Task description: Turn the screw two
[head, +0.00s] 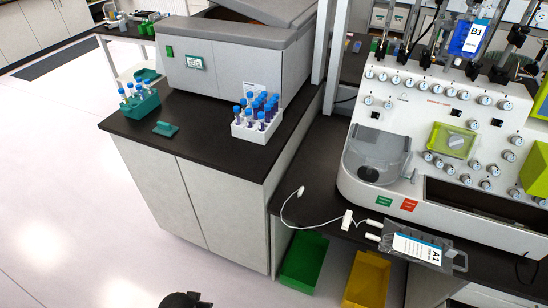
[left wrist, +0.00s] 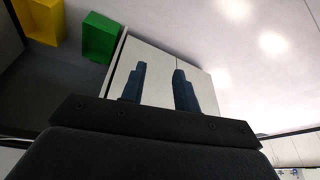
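The cell processor (head: 440,130) stands at the right in the head view. Its sloped front panel carries rows of white knob-like screws (head: 437,88), with more lower down (head: 440,162). Their labels are too small to read, so I cannot tell which is screw two. My left gripper (left wrist: 159,68) shows in the left wrist view with its two dark fingers apart and nothing between them. It points at the cabinet fronts and floor, away from the processor. A black part of mine (head: 185,300) shows at the bottom edge of the head view. My right gripper is not in view.
A bag labelled A1 (head: 418,248) lies at the counter's front edge with a white tube. A bag labelled B1 (head: 470,38) hangs above. A white rack (head: 246,133) of blue-capped tubes stands on the left counter (head: 205,120). Green (head: 304,260) and yellow (head: 366,281) bins stand below.

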